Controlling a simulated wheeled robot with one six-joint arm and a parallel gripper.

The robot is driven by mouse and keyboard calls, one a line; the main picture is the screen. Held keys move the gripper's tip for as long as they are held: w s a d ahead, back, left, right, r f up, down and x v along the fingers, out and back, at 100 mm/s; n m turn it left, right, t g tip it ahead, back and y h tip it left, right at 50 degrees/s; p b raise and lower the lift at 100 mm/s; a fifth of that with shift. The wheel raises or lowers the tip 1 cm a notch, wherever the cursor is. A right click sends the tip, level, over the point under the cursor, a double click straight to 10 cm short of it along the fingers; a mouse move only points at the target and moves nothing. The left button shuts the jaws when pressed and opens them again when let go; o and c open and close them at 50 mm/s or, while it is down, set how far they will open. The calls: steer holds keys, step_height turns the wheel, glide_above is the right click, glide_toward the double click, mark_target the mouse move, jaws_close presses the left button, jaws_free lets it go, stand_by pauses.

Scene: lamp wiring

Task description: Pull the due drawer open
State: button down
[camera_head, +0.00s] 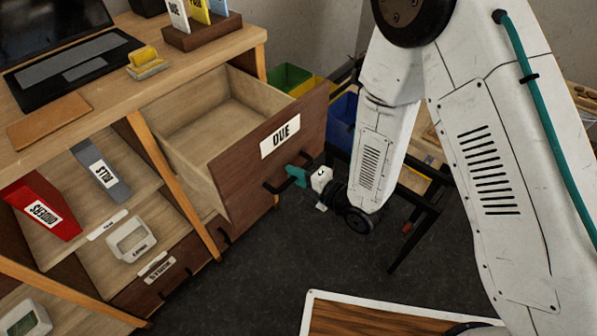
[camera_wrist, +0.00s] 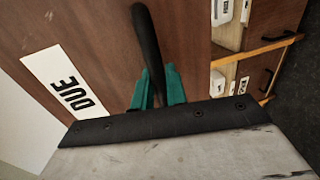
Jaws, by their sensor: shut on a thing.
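The due drawer (camera_head: 250,150) is pulled well out of the desk in the head view, with its empty light wood inside showing. Its dark brown front carries a white DUE label (camera_head: 280,136), which also shows in the wrist view (camera_wrist: 62,92). My gripper (camera_head: 298,175) is at the drawer front, its teal fingers shut on the black drawer handle (camera_wrist: 148,45). In the wrist view the teal fingertips (camera_wrist: 158,88) lie on both sides of the handle bar. The handle's far end in the head view is partly hidden by the fingers.
The desk top (camera_head: 190,75) holds a laptop (camera_head: 70,65), a yellow-topped block and a card holder. Shelves below hold a red binder (camera_head: 42,208) and other items. Green and blue bins (camera_head: 342,125) and a dark metal frame stand close right of the drawer. Dark floor below is clear.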

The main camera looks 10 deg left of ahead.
steer(key=shift+w, duration=0.15)
steer(key=c, duration=1.5)
jaws_free()
steer(key=shift+d, duration=0.1)
steer(key=v, duration=0.7)
steer(key=shift+d, duration=0.3)
steer(key=shift+r, duration=0.1)
